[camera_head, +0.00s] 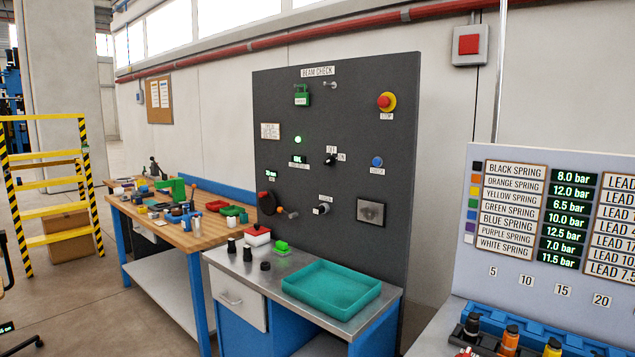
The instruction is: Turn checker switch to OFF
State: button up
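The dark upright panel (360,90) labelled "BEAM CHECK" stands behind a small metal-topped bench. A black rotary switch (330,161) sits near the panel's middle. Small labels are above it and to its right; the right one seems to read "ON". The knob is too small to tell which label it points at. A green lamp (297,139) to the upper left of the switch is lit. A second knob (322,209) with a label above it is lower on the panel. My gripper is not in view.
A red-and-yellow stop button (386,101) and a blue button (377,161) are on the panel's right. A teal tray (331,288) and several small parts stand on the bench before it. A spring chart board (545,220) stands at the right.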

aim_at(331, 161)
jog(key=u, duration=0.6)
jog(key=i, duration=1.5)
jog(key=z, duration=0.4)
